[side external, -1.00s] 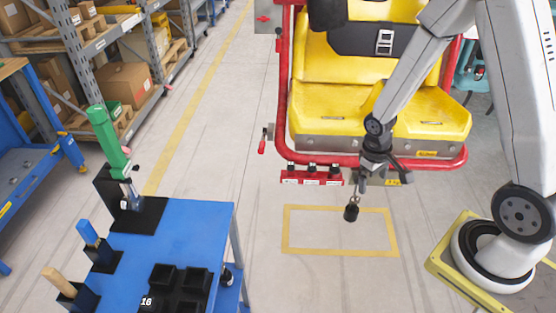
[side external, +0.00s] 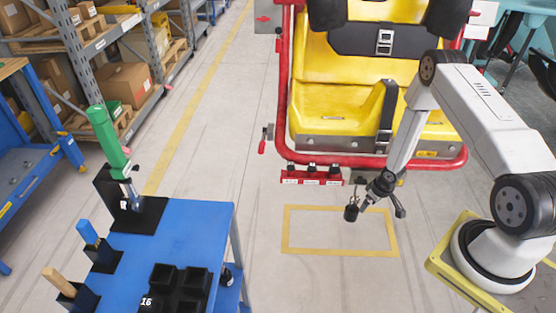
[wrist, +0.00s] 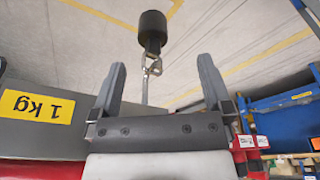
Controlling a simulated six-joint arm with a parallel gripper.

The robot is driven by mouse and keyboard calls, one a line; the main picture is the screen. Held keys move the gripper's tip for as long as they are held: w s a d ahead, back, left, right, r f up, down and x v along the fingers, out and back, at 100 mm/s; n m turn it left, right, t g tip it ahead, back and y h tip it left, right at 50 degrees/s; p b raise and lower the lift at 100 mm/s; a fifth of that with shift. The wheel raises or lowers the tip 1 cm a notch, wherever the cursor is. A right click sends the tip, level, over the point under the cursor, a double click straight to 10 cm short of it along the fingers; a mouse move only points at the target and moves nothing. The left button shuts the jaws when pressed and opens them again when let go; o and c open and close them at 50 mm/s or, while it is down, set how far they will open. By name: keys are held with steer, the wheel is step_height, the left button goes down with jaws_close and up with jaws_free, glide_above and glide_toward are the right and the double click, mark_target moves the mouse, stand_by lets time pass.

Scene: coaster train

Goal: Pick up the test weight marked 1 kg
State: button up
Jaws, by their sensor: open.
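A small black cylindrical weight (side external: 351,213) hangs below the front edge of the car, above the floor, by a metal hook or ring. In the wrist view the weight (wrist: 152,30) shows beyond the fingers, with its metal hook (wrist: 152,68) between them. A yellow label reading 1 kg (wrist: 37,106), upside down, is on a grey panel at the left. No mark is readable on the weight itself. My gripper (side external: 366,203) is tilted, close to the right of the weight, and also shows in the wrist view (wrist: 162,66). Its fingers are open with nothing gripped.
The yellow seat (side external: 345,110) and red frame (side external: 410,163) stand just behind the gripper. A red block with small dark knobs (side external: 312,176) is to the left. A blue table (side external: 190,225) with tools and holders stands at front left. The taped floor rectangle (side external: 300,250) is clear.

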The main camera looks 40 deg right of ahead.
mark_target(356, 211)
steer(key=d+f+t, duration=0.1)
steer(key=f+t, duration=0.1)
steer(key=f, duration=0.1)
steer(key=w+d+f+t, duration=0.1)
steer(key=f+t, duration=0.1)
steer(key=f, duration=0.1)
steer(key=w+d+f+t, duration=0.1)
steer(key=f+t, duration=0.1)
steer(key=f, duration=0.1)
steer(key=shift+d+n+t, duration=0.3)
steer(key=shift+t, duration=0.1)
steer(key=shift+s+f+t, duration=0.3)
steer(key=shift+f+t, duration=0.3)
steer(key=shift+t, duration=0.5)
steer(key=shift+s+a+f+t, duration=0.15)
steer(key=shift+s+t, duration=0.2)
steer(key=shift+t, duration=0.3)
steer(key=shift+s+a+f+t, duration=0.15)
steer(key=shift+s+t, duration=0.2)
steer(key=shift+t, duration=0.3)
steer(key=shift+r, duration=0.1)
steer(key=shift+w, duration=0.1)
steer(key=shift+x, duration=1.25)
steer(key=shift+x, duration=2.6)
steer(key=shift+a+r, duration=0.1)
steer(key=shift+a, duration=0.05)
